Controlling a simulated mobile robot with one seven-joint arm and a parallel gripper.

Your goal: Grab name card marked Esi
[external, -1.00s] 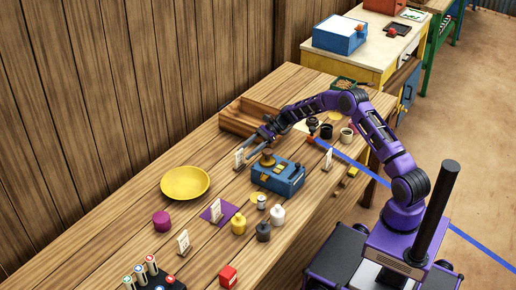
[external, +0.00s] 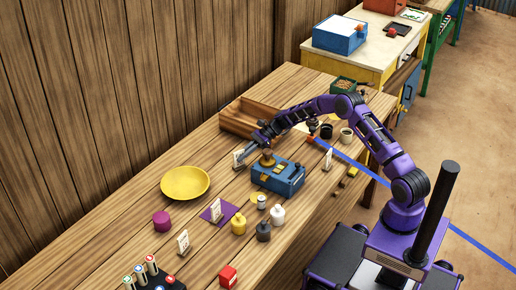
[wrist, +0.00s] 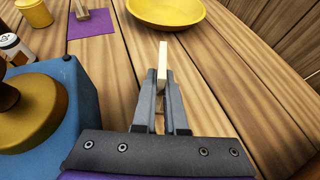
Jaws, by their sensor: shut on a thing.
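Several small white name cards stand on the wooden table (external: 135,220); their writing is too small to read, so I cannot tell which one is marked Esi. My gripper (external: 247,154) is low over the table behind the blue box, shut on one name card (external: 238,158). In the wrist view my gripper (wrist: 162,78) has this card (wrist: 163,52) between its fingertips, seen edge-on, so its face is hidden. Other cards stand right of the blue box (external: 328,160), on the purple mat (external: 216,208) and at the front left (external: 183,241).
A blue box (external: 285,182) with a brass-coloured knob stands close beside my gripper. A yellow plate (external: 185,182) lies to the left, and a wooden tray (external: 236,122) stands behind. Small bottles (external: 264,232) stand nearer the front. Bare table lies between card and plate.

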